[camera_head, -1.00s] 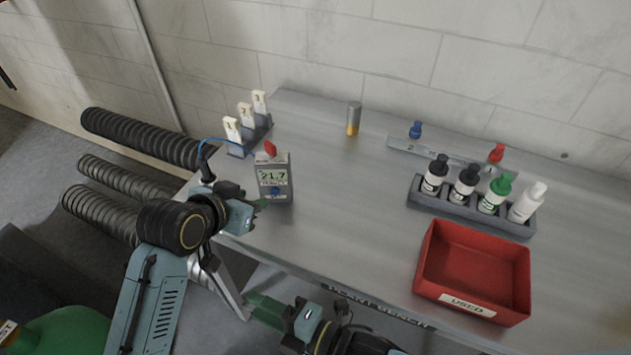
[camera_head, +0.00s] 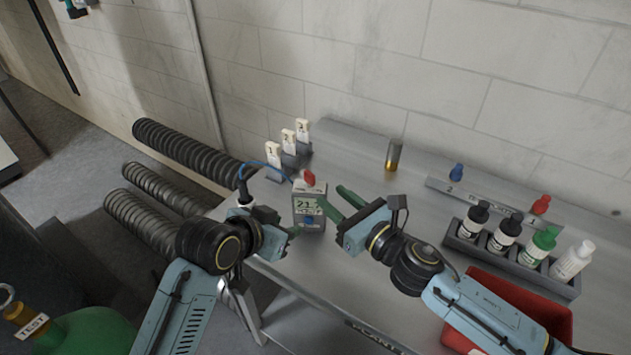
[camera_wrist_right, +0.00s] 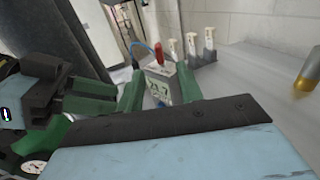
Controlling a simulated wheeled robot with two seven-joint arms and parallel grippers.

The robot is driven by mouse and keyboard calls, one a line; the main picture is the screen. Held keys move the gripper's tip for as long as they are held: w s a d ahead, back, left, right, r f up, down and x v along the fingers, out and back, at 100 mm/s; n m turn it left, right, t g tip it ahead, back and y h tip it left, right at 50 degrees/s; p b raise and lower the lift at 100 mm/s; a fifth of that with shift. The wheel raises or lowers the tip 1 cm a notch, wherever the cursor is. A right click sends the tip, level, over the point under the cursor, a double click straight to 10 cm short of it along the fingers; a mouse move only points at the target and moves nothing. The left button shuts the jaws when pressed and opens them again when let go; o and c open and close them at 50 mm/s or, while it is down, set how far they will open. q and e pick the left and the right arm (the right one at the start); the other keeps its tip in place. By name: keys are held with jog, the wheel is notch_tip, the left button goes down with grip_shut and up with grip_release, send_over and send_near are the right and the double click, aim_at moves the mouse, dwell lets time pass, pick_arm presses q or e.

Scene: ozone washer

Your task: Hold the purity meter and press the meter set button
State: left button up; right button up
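The purity meter (camera_head: 310,207) is a small grey box standing upright on the bench. It has a green display reading about 21.7, a blue button (camera_head: 309,220) below it and a red knob on top; it also shows in the right wrist view (camera_wrist_right: 160,90). My left gripper (camera_head: 293,232) is at the meter's lower left side; its grip is hidden, so I cannot tell whether it holds the meter. My right gripper (camera_head: 338,203) is open at the meter's right, its green fingers apart and pointing toward it. In the right wrist view the meter appears between these fingers (camera_wrist_right: 158,92).
A blue cable (camera_head: 262,164) loops left from the meter. Numbered white pieces (camera_head: 288,142) stand behind it. A grey-and-gold cylinder (camera_head: 393,155), a bottle rack (camera_head: 511,262) and a red bin (camera_head: 548,315) are to the right. Black hoses (camera_head: 190,150) lie left.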

aim_at(314, 182)
jog(key=x, duration=0.9)
jog(key=shift+w+a, duration=0.15)
jog(key=shift+a, duration=0.05)
grip_shut()
pick_arm(q)
grip_shut()
dwell(1.4)
